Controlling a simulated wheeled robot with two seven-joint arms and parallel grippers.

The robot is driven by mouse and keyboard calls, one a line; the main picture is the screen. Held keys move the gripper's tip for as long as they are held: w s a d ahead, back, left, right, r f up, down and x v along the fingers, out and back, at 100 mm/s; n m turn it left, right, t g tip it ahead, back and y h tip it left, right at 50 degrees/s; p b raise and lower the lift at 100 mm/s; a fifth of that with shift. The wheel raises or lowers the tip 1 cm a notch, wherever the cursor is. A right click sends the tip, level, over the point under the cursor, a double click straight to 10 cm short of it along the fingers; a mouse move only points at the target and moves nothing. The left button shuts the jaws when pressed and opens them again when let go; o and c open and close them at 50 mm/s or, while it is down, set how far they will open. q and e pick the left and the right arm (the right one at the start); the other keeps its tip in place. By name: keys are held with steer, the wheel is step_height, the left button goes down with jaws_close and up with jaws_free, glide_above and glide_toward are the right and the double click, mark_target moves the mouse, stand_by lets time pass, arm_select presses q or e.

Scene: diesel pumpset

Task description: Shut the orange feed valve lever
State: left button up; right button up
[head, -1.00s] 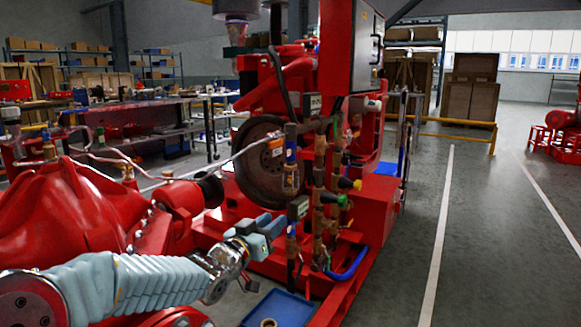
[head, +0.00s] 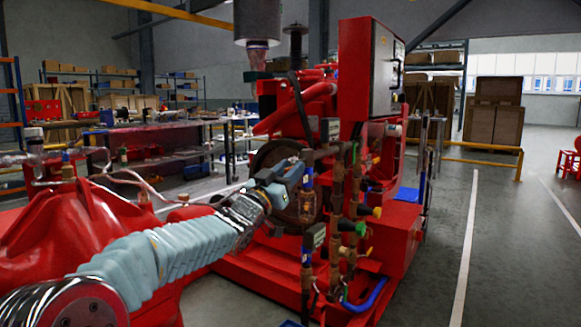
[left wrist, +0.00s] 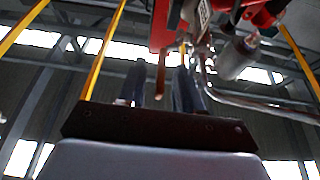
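My left gripper (head: 289,174) is raised in front of the valve pipes (head: 337,190) of the red pumpset, near its dark flywheel. In the left wrist view its two dark fingers (left wrist: 160,82) stand apart, so it is open. A narrow orange-brown bar (left wrist: 161,74) shows between the fingers, with gaps on both sides. It looks like the feed valve lever, but I cannot tell whether it lies between the fingertips or beyond them. In the head view the gripper covers this spot, and I cannot make out the lever clearly. My right gripper is not in view.
A red control cabinet (head: 368,68) stands above the pipes. Valves with yellow and green ends (head: 362,228) stick out right of the gripper. A red domed housing (head: 70,235) is at the left. Open floor (head: 505,250) lies at the right.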

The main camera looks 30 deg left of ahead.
arm_select(q)
steer(key=shift+w+r, duration=0.15)
steer(key=shift+w, duration=0.25)
jaws_close()
